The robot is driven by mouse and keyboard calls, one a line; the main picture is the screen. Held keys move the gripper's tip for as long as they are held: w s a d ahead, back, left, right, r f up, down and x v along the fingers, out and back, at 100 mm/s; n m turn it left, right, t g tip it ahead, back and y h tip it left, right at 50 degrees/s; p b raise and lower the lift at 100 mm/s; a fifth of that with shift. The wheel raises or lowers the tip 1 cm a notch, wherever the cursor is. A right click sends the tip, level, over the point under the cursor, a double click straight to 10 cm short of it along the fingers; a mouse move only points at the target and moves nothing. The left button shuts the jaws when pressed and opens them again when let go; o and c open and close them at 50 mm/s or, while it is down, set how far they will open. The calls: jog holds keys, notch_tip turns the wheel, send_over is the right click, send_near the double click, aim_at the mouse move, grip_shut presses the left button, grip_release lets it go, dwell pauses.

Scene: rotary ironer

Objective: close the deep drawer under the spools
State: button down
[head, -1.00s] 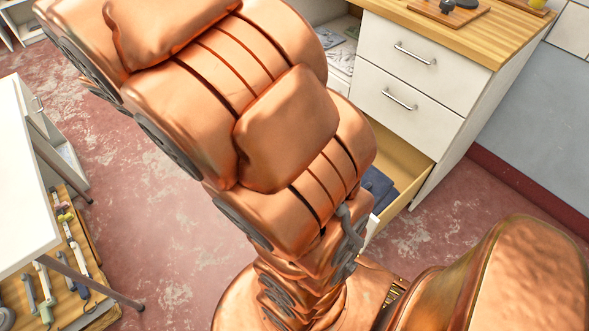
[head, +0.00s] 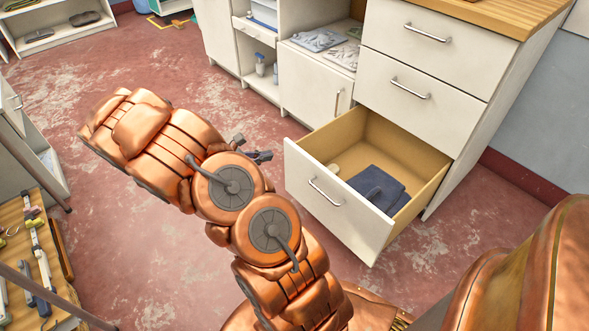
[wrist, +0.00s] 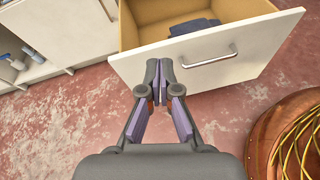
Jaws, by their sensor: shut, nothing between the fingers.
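The deep drawer (head: 335,205) is the lowest one in the white cabinet and stands pulled well out. In the head view my gripper (head: 262,155) is partly hidden behind my arm.
Two shut drawers, an upper (head: 425,40) and a middle one (head: 412,88), sit above the open one. A closed cupboard door (head: 312,90) stands left of them. A tool board (head: 35,255) is at the lower left. Red floor lies clear in front.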

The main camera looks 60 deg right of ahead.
aim_at(301, 157)
notch_tip(301, 157, down, 10)
jog(key=w+d+n+t+b, duration=0.1)
jog(key=w+d+n+b, duration=0.1)
jog(key=w+n+b, duration=0.1)
jog(key=shift+h, duration=0.3)
jog(key=b+x, duration=0.2)
jog(key=x, duration=0.4)
jog(key=b+x, duration=0.2)
jog(key=x, duration=0.4)
jog(key=shift+s+d+r, duration=0.1)
jog(key=shift+s+r, duration=0.05)
jog(key=shift+r, duration=0.05)
jog(key=shift+s+d+r+b, duration=0.15)
jog(key=shift+d+b, duration=0.2)
jog(key=shift+d, duration=0.3)
